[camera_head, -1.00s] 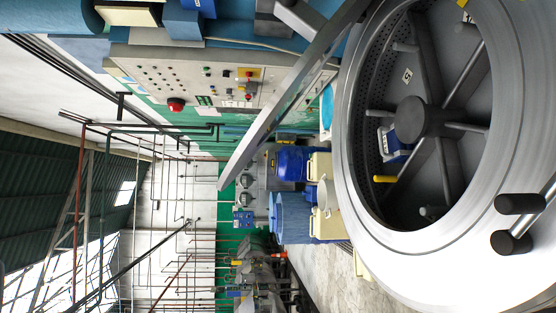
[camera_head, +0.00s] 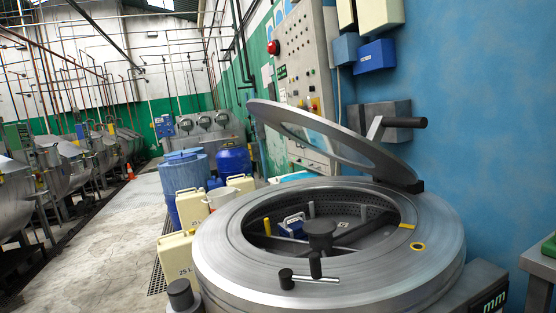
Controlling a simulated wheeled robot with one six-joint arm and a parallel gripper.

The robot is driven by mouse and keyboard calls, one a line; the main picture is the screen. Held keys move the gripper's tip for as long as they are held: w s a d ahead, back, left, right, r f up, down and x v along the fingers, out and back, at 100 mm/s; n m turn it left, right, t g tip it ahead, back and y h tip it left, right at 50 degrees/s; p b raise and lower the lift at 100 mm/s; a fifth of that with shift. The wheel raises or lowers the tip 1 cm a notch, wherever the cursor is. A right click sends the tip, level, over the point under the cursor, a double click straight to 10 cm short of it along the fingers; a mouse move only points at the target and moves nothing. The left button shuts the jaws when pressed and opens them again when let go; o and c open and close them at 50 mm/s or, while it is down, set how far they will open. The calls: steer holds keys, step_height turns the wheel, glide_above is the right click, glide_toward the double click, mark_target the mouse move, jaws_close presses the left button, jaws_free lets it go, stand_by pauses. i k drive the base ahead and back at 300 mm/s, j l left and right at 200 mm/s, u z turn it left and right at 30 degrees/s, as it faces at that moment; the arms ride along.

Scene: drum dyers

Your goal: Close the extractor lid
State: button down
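The extractor (camera_head: 440,235) is a wide round steel drum at lower centre-right. Its top opening is uncovered, showing a dark central hub (camera_head: 320,233), spokes and a perforated wall. The extractor lid (camera_head: 375,156), a flat steel ring with a see-through middle, stands tilted open above the back of the drum. It meets a dark hinge block (camera_head: 416,187) at the right rear, and its raised edge points left. A metal latch bar with black grips (camera_head: 287,279) lies on the front rim. My gripper is not in view.
A blue jug (camera_head: 292,222) sits inside the drum. Cream canisters (camera_head: 177,257) and blue barrels (camera_head: 186,178) stand left of the extractor. A black-gripped lever (camera_head: 405,122) shows by the wall behind the lid. A control panel (camera_head: 300,60) is behind. The left floor (camera_head: 100,250) is mostly clear.

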mark_target(329, 139)
steer(key=i+l, duration=0.25)
steer(key=i+l+u, duration=0.15)
steer(key=i+l, duration=0.15)
steer(key=l, duration=0.15)
steer(key=i+l, duration=0.25)
steer(key=l, duration=0.15)
steer(key=i+l+u, duration=0.15)
steer(key=l, duration=0.25)
steer(key=i, duration=0.1)
